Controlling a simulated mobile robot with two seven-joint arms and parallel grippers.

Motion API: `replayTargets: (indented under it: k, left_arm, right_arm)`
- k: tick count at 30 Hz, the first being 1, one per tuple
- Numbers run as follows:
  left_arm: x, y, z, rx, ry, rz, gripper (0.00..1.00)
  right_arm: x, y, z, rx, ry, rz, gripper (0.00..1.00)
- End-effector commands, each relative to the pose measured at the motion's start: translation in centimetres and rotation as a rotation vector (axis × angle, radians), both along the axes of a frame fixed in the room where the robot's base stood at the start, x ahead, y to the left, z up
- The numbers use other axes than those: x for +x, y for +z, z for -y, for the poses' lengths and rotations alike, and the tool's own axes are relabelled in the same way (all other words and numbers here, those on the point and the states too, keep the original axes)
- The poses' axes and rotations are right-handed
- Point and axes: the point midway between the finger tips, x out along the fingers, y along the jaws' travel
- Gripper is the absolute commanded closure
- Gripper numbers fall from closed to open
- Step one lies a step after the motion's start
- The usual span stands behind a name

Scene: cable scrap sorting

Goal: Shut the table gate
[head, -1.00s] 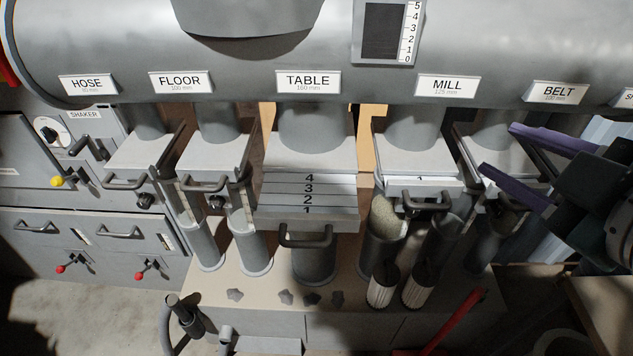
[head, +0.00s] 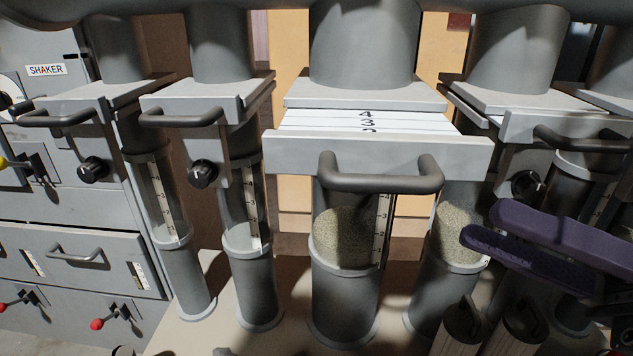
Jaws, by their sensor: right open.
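The table gate is a light slide plate (head: 300,119) sticking out toward me below the thick middle pipe. Its marks 4, 3 and part of 2 show above the front bar (head: 300,152). A dark handle (head: 380,181) is fixed to that bar. My right gripper (head: 480,223), with purple fingers, is to the right of the handle and a little lower, apart from it. It is open and nothing shows between its fingers. My left gripper is out of view. The name plates on the duct are out of view.
Neighbouring gates with dark handles stand left (head: 182,117) and right (head: 590,140). The clear tube below the table gate (head: 345,235) and the one to its right (head: 457,235) hold beige granules. Dark knobs stick out on the left (head: 202,174). The shaker cabinet (head: 80,215) stands far left.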

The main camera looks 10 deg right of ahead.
Motion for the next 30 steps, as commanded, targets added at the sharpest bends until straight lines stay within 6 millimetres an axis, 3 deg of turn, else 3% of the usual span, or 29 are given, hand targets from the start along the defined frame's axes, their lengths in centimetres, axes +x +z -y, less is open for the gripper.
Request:
replayTargets:
  k: [9,15,26,30]
  left_arm:
    - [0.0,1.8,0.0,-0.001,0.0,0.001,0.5]
    - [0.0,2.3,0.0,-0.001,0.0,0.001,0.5]
    - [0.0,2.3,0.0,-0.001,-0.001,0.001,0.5]
    - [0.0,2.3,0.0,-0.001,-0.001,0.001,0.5]
  right_arm:
    - [3.3,1.8,-4.7,0.006,0.001,0.002,0.53]
    - [4.8,2.2,-6.8,0.005,0.0,0.0,0.53]
    - [5.2,2.1,-7.4,0.003,-0.001,-0.002,0.53]
    - [5.2,2.1,-7.4,0.003,-0.001,-0.002,0.68]
